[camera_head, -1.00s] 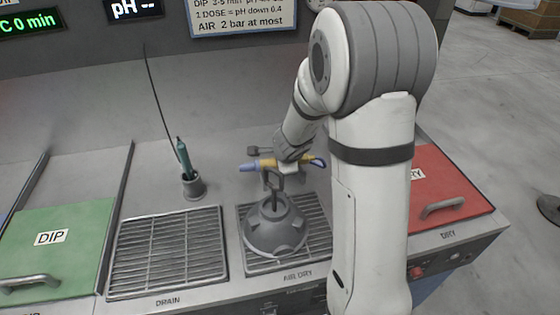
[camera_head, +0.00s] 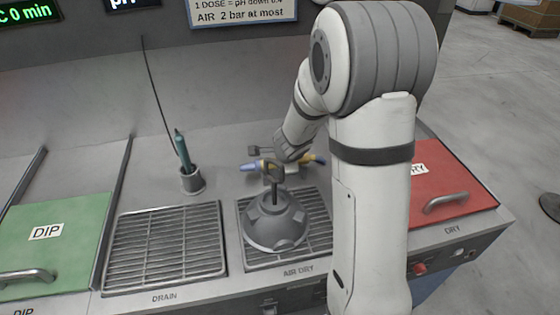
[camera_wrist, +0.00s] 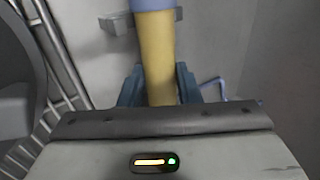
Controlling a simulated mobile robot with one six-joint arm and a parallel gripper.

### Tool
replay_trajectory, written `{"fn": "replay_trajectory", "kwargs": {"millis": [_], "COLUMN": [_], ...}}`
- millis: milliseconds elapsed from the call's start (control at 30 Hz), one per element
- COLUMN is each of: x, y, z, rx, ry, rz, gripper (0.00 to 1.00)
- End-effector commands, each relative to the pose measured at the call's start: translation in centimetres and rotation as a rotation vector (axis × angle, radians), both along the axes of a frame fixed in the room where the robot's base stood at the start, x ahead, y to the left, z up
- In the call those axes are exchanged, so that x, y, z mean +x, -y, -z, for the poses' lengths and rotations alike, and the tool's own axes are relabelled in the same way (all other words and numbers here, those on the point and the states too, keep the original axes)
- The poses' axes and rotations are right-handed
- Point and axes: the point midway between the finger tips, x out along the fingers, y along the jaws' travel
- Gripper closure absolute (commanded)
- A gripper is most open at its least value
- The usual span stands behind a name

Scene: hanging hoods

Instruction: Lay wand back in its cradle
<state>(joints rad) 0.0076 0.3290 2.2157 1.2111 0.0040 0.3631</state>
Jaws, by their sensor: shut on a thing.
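The wand (camera_head: 255,165) has a blue nozzle at its left end and a yellow body. It lies roughly level above the back of the air dry rack, behind the grey domed hood (camera_head: 274,222). My gripper (camera_wrist: 158,88) is shut on the wand's yellow body (camera_wrist: 157,50), with dark blue fingers on both sides of it. In the head view my wrist and the hood's hook hide part of the wand. A small grey bracket (camera_head: 262,149) shows just behind the wand, and a grey bracket also shows beside it in the wrist view (camera_wrist: 114,23). I cannot tell whether the wand touches it.
The hood stands upright on the air dry rack, close in front of the wand. A teal probe (camera_head: 182,150) stands in a grey cup (camera_head: 192,181) to the left. The drain rack (camera_head: 165,245) is empty. A red lid (camera_head: 448,185) is at right, a green lid (camera_head: 62,240) at left.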

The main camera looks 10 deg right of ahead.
Motion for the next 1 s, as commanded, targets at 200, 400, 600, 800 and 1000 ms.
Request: {"fn": "replay_trajectory", "kwargs": {"millis": [200,400,600,800,1000], "x": [0.0,0.0,0.0,-0.2,-1.7], "y": [0.0,0.1,0.1,0.1,0.1], "z": [0.0,0.0,0.0,-0.3,-3.1], "rx": [0.000,0.000,0.000,0.000,0.000], "ry": [0.001,0.001,0.000,0.000,0.001], "rz": [0.000,0.001,0.001,0.001,0.001], "gripper": [0.99,0.54,0.44,0.44,0.44]}}
